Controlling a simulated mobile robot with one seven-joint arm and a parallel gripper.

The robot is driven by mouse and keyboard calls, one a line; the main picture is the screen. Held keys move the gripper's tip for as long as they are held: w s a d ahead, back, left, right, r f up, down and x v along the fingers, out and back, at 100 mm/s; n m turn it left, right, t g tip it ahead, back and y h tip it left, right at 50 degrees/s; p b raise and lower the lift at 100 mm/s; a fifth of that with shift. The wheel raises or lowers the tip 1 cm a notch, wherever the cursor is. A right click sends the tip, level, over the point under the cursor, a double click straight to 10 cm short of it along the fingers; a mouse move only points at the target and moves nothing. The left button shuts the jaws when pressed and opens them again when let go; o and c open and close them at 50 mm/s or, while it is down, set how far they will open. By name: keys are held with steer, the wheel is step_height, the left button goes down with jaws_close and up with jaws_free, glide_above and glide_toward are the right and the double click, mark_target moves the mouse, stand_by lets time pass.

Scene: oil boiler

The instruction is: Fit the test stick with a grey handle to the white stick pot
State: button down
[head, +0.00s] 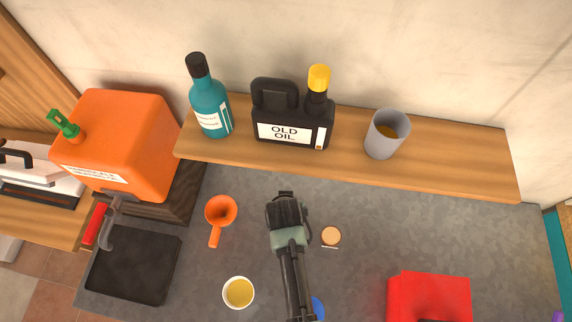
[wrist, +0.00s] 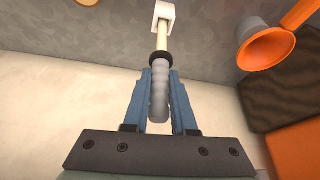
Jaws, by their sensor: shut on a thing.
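My gripper (head: 287,205) is over the grey worktop in the head view, just in front of the shelf. In the wrist view my gripper (wrist: 158,98) is shut on the grey handle of the test stick (wrist: 158,85). The stick has a black collar and a pale shaft that points away from the fingers. The white stick pot (wrist: 164,14), a small square block, is at the top of the wrist view. The shaft's far end overlaps the pot there; I cannot tell how deep it sits. In the head view my arm and gripper hide the stick and pot.
An orange funnel (head: 220,211) and a cup of yellow liquid (head: 238,292) are to the left. A tan disc (head: 331,236) and a red object (head: 430,296) are to the right. The shelf (head: 455,165) holds a teal bottle (head: 209,105), a black oil can (head: 292,122) and a grey cup (head: 384,137).

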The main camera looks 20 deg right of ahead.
steer(key=shift+f+b, duration=1.45)
steer(key=shift+f, duration=0.5)
steer(key=c, duration=0.6)
jaws_free()
steer(key=shift+c, duration=0.2)
steer(key=shift+r, duration=0.1)
steer(key=b+v, duration=0.1)
steer(key=v, duration=1.2)
steer(key=shift+s, duration=0.1)
